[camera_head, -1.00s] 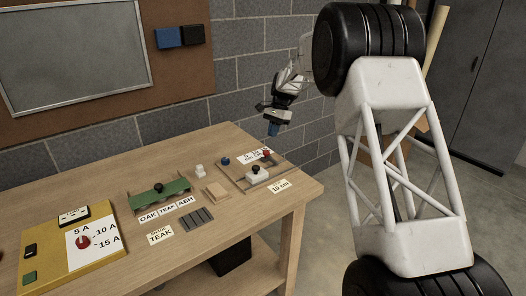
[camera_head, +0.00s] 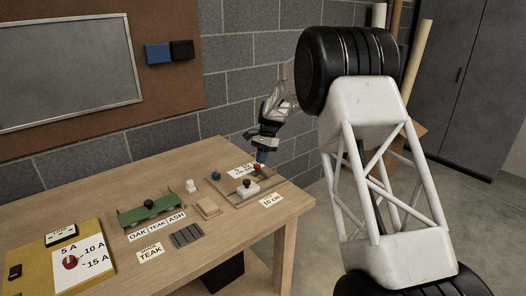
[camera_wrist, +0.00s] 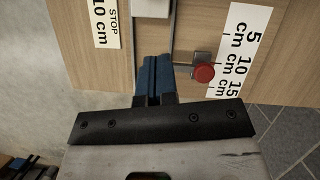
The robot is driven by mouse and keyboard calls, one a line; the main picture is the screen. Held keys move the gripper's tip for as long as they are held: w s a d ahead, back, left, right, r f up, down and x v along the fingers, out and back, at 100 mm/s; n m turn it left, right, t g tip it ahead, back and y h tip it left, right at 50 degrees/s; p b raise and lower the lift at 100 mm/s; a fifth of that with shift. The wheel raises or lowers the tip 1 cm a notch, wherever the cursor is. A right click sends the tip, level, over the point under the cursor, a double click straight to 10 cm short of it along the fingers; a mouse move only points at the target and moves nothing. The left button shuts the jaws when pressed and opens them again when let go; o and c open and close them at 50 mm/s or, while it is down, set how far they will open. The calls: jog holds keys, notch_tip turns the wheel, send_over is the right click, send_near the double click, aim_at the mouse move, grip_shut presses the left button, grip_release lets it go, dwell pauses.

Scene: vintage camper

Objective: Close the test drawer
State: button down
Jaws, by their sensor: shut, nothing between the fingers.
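No drawer can be made out in either view. My gripper (camera_head: 261,158) is shut and empty, with its blue fingers pointing down over the far right part of the wooden workbench (camera_head: 215,160). In the wrist view the blue fingers (camera_wrist: 154,78) are pressed together beside a red knob (camera_wrist: 204,73) on a small metal block; I cannot tell whether they touch it. The red knob also shows in the head view (camera_head: 257,168), just below the fingertips. A sliding stop with a black knob (camera_head: 247,185) sits on the same board.
A ruler card (camera_wrist: 238,45) and a "STOP 10 cm" label (camera_wrist: 106,20) lie by the board. A green fixture (camera_head: 150,211), wood-name labels, a small wooden block (camera_head: 209,208) and a yellow switch box (camera_head: 82,262) stand leftward. A block wall (camera_head: 240,75) is behind the bench.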

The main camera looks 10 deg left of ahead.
aim_at(241, 189)
jog(key=x, duration=0.4)
jog(key=shift+f, duration=0.15)
jog(key=shift+s+a, duration=0.6)
jog(key=shift+s, duration=0.25)
jog(key=shift+s+a, duration=0.25)
jog(key=shift+s, duration=0.2)
jog(key=shift+s+a, duration=0.25)
jog(key=shift+s, duration=0.2)
jog(key=shift+s+a+f, duration=0.1)
jog(key=shift+s+a, duration=1.4)
